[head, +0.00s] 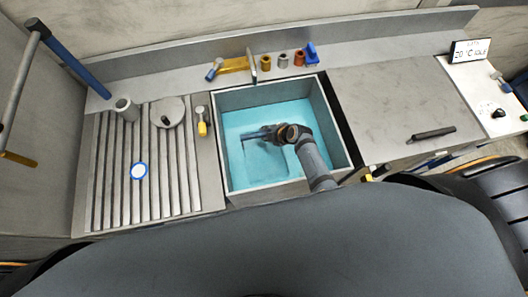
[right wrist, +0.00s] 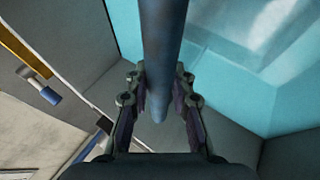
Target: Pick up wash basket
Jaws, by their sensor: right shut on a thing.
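The sink (head: 222,110) holds teal water and shows in the middle of the head view. My right gripper (head: 256,135) is over the water there. In the right wrist view, my right gripper (right wrist: 160,85) is shut on a smooth blue-grey rod (right wrist: 164,45), with one finger on each side. The rod may be the wash basket's handle, but I cannot tell for sure. The body of the basket is not clearly visible. A paler patch (head: 262,167) shows in the water below the gripper. My left gripper is not in view.
A yellow tap (head: 234,65) stands behind the sink. A dark bar (head: 433,134) lies on the right counter (head: 385,95).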

